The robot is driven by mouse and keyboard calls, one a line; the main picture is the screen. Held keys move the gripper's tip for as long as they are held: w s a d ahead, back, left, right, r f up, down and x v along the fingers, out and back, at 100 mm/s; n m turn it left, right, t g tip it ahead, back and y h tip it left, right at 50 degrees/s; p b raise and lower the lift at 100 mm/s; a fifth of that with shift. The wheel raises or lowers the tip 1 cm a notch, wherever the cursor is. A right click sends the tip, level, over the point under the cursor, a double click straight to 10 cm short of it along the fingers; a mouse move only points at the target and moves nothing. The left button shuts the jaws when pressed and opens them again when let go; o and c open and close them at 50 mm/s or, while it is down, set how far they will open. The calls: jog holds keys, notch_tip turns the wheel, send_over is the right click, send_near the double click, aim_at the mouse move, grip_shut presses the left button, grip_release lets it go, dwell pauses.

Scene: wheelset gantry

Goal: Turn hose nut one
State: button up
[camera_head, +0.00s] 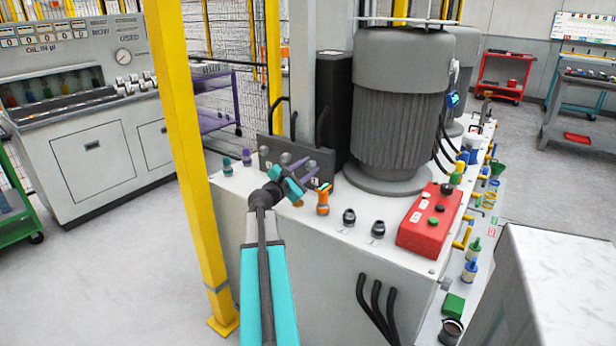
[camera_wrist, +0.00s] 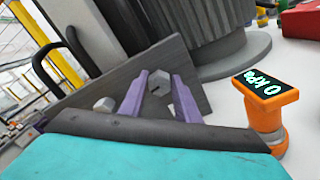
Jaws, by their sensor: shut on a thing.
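A dark upright plate (camera_head: 268,157) carries several grey hex nuts in a row on the white machine top. In the wrist view, the purple fingers of my gripper (camera_wrist: 160,80) reach to this plate (camera_wrist: 125,72) on either side of a grey hex nut (camera_wrist: 160,87). My gripper is shut on that nut. Another grey nut (camera_wrist: 104,104) sits to the left, outside the fingers. In the head view, my teal and purple gripper (camera_head: 300,163) hides part of the plate and its nuts. The nut's number cannot be read.
An orange gauge (camera_wrist: 266,110) reading 0 kPa stands right of my gripper; it also shows in the head view (camera_head: 322,203). A large grey motor (camera_head: 399,108) stands behind. A red control box (camera_head: 430,218) is to the right, a yellow post (camera_head: 183,130) to the left.

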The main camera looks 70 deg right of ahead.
jog(key=shift+f+m+b, duration=0.15)
jog(key=shift+m+b, duration=1.05)
jog(key=shift+b, duration=0.3)
jog(key=shift+s+m, duration=0.1)
jog(key=shift+m, duration=0.2)
jog(key=o, duration=1)
jog(key=shift+o, duration=0.2)
jog(key=shift+a, duration=0.1)
jog(key=v, duration=1.3)
jog(key=shift+a+b, duration=0.35)
